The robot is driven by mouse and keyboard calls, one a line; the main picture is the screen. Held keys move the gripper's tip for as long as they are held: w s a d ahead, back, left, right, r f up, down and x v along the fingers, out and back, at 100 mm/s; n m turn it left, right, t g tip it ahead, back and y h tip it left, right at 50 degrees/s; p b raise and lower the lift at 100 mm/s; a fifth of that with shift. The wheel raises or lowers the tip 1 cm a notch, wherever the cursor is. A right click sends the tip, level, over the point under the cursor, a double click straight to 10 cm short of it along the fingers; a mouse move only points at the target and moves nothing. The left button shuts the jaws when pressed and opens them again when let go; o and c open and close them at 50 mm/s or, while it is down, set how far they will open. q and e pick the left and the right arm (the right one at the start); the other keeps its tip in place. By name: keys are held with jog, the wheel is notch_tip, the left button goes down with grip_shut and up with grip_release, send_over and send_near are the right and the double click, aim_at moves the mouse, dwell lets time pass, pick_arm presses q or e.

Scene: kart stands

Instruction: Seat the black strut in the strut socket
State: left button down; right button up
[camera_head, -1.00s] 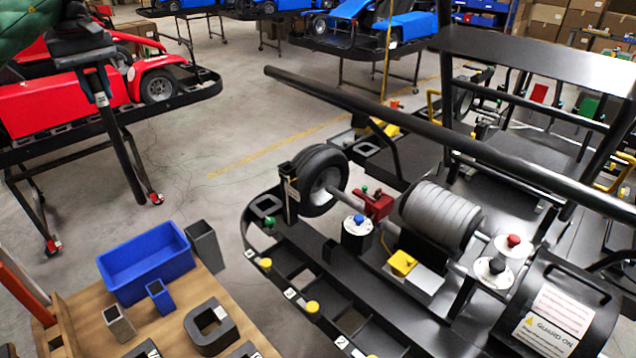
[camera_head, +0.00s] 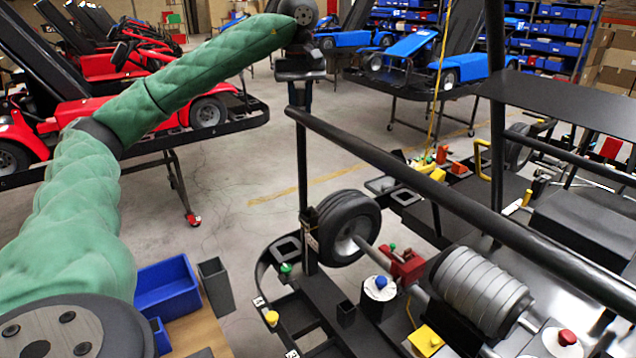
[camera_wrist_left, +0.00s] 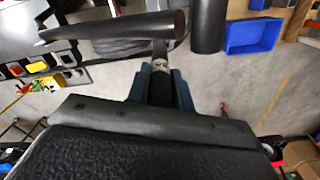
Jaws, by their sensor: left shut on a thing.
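My left gripper (camera_head: 300,88) is shut on the upper end of the black strut (camera_head: 302,150), which hangs upright below it. The strut's lower end meets the top of the strut socket (camera_head: 310,232), a dark upright holder with a white label beside the black wheel. I cannot tell whether the end is inside the socket or just above or in front of it. In the left wrist view, the blue-grey fingers (camera_wrist_left: 162,84) grip the strut (camera_wrist_left: 160,52), seen nearly end-on. My right gripper is not in view.
A long black bar (camera_head: 420,190) slants just right of the strut. The wheel (camera_head: 345,228) stands close beside the socket. Open floor lies behind the strut.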

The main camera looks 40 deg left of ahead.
pick_arm(q)
jog(key=w+f, duration=0.1)
jog(key=f, duration=0.1)
jog(key=b, duration=0.1)
send_over(302, 155)
jog(key=w, duration=0.2)
jog(key=shift+f, duration=2.45)
notch_tip(302, 155, down, 2)
jog(key=shift+f+p, duration=0.15)
jog(key=shift+p, duration=0.35)
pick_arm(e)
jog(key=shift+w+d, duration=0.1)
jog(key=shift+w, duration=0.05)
pick_arm(q)
jog(key=shift+f, duration=0.15)
jog(key=c, duration=1.3)
grip_release()
jog(key=shift+o, duration=0.3)
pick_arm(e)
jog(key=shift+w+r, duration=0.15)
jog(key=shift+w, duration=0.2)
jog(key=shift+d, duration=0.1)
